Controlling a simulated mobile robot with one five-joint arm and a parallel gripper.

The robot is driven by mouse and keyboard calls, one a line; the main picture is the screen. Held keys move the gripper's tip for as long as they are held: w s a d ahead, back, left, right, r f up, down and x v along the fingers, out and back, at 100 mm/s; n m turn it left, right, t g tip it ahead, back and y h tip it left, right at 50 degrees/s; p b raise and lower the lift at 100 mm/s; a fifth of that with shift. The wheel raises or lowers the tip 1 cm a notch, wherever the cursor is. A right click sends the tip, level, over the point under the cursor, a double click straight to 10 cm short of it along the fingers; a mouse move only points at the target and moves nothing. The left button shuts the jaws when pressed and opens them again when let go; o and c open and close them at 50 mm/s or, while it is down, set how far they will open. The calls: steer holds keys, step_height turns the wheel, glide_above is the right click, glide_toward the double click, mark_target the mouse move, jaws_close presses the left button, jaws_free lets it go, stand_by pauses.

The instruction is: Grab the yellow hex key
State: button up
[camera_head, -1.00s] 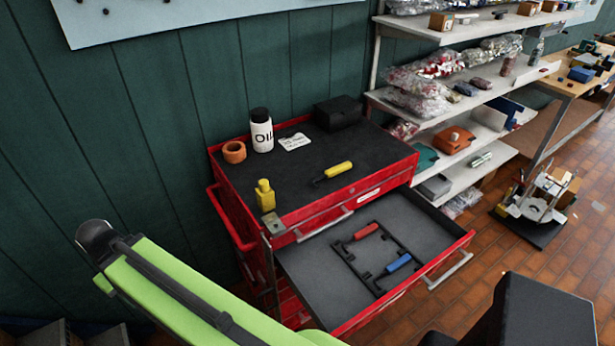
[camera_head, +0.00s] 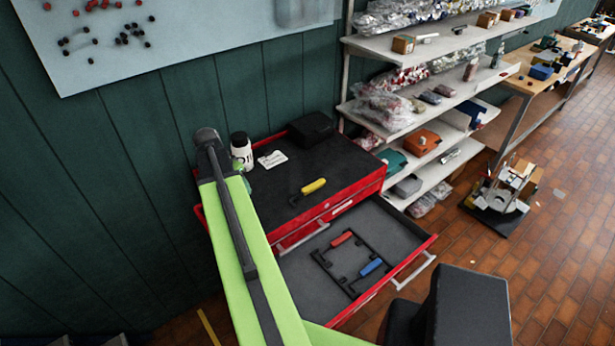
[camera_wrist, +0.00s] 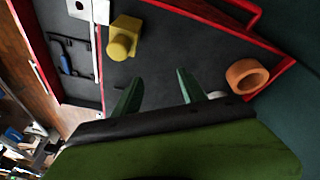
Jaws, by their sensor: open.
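The yellow hex key (camera_head: 313,187) lies on the dark top of the red tool cart, its yellow handle towards the right and its dark end towards the lower left. In the head view my green arm reaches over the cart's left part, left of the hex key, and mostly hides the gripper.
A white bottle (camera_head: 241,152), a label card (camera_head: 272,159) and a black box (camera_head: 311,129) are also on top. The open drawer (camera_head: 400,225) holds red (camera_head: 341,238) and blue (camera_head: 371,266) handles.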

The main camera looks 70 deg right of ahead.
steer(key=s+d+r+m+g+p, duration=0.1)
steer(key=s+d+r+m+p, duration=0.35)
steer(key=s+d, duration=0.85)
steer(key=m+b, duration=0.2)
steer(key=b, duration=1.1)
glide_above(308, 187)
steer(key=w+a, duration=0.2)
steer(key=a, duration=0.1)
steer(key=shift+h, duration=0.4)
steer(key=f, duration=1)
steer(key=shift+d, duration=0.25)
steer(key=shift+d+f, duration=0.1)
steer(key=shift+f, duration=0.05)
steer(key=b+x, duration=0.5)
steer(key=shift+s, duration=0.35)
steer(key=shift+c, duration=0.4)
jaws_close()
